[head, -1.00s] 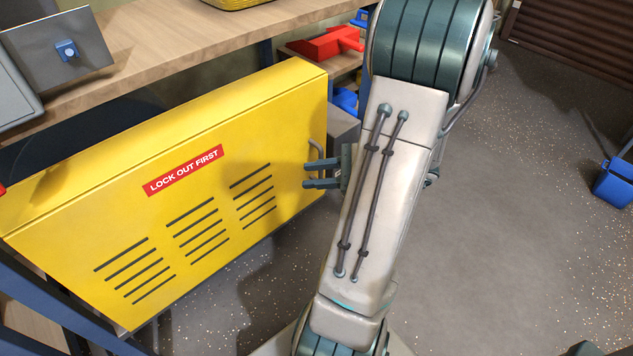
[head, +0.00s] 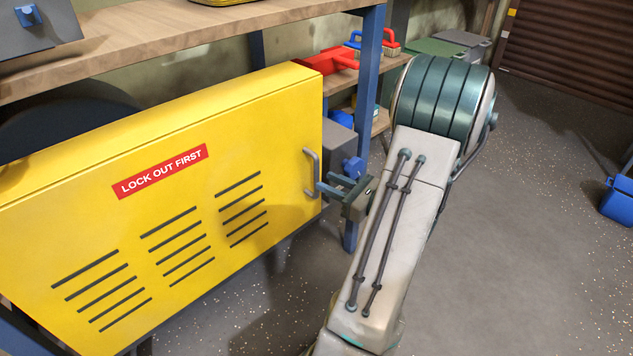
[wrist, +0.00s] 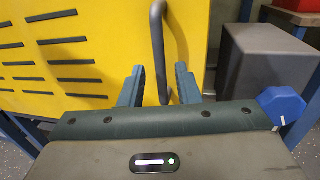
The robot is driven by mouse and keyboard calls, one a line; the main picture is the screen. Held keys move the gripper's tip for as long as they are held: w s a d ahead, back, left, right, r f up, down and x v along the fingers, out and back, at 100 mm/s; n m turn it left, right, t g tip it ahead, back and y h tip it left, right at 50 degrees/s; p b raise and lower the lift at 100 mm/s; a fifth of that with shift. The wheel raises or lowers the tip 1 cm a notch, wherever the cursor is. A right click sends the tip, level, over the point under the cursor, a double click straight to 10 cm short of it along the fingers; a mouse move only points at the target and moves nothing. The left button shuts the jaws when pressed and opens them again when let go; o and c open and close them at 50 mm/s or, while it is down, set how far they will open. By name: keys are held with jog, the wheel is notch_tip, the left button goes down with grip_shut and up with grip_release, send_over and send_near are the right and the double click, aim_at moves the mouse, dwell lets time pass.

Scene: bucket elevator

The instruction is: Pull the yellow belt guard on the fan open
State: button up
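The yellow belt guard (head: 235,130) is a large box-like panel with slots and a red "LOCK OUT FIRST" label, at the left of the head view. It also fills the upper left of the wrist view (wrist: 110,45). Its grey bar handle (head: 316,160) stands upright near the guard's right edge. My gripper (head: 325,185) is at the handle's lower part, coming from the right. In the wrist view its two fingers (wrist: 158,87) are apart, with the handle (wrist: 157,40) between them and gaps showing on both sides. The fan itself is not clearly visible.
A wooden bench top (head: 180,50) runs above the guard, with a blue post (head: 368,90) at its right end. A grey box with a blue knob (head: 352,168) sits just behind the gripper. A blue bin (head: 618,198) stands far right. Speckled floor is open at right.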

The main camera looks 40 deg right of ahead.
aim_at(318, 178)
jog(key=shift+b+x, duration=0.45)
jog(key=shift+x, duration=1.85)
grip_shut()
jog(key=shift+s, duration=0.1)
